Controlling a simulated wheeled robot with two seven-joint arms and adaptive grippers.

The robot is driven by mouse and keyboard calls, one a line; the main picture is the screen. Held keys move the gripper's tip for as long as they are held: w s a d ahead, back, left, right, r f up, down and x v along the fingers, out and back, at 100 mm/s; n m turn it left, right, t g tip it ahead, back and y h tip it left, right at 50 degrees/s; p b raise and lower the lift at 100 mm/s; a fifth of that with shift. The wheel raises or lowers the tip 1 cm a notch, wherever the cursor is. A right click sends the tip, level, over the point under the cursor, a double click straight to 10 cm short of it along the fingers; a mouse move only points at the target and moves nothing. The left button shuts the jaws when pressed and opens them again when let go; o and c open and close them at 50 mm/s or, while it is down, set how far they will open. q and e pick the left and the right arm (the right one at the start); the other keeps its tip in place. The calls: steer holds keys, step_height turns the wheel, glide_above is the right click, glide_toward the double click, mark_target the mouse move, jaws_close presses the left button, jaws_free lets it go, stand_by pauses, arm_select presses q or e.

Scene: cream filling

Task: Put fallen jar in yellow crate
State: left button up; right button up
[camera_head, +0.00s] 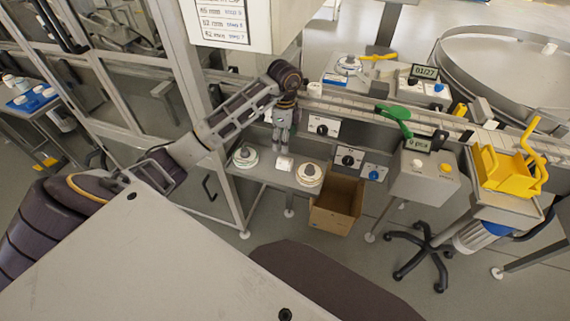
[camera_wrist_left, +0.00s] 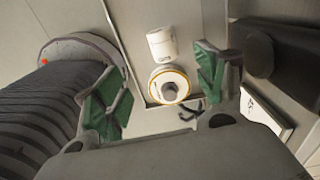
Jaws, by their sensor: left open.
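The yellow crate (camera_head: 505,172) stands at the right on a grey stand. My left gripper (camera_head: 281,148) points down over the grey ledge. It is open and empty, with green-padded fingers spread apart in the left wrist view (camera_wrist_left: 158,68). A small white thing, apparently the fallen jar (camera_head: 284,163), lies on the ledge just below the gripper. In the wrist view the white jar (camera_wrist_left: 162,44) lies on its side, beyond and between the fingertips, apart from them. My right gripper is not in view.
A round pale fixture (camera_head: 310,174) sits right of the jar and another (camera_head: 245,157) left of it. An open cardboard box (camera_head: 336,203) is on the floor below. A grey control box (camera_head: 424,180) and a green-handled part (camera_head: 394,114) lie between jar and crate.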

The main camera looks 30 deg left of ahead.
mark_target(285, 161)
arm_select(q)
steer(key=shift+f, duration=0.1)
step_height(285, 161, down, 8)
steer(key=shift+b, duration=0.35)
steer(key=shift+f, duration=0.2)
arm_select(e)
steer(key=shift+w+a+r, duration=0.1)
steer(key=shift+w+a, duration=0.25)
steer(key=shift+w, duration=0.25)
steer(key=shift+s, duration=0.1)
arm_select(q)
steer(key=shift+f, duration=0.1)
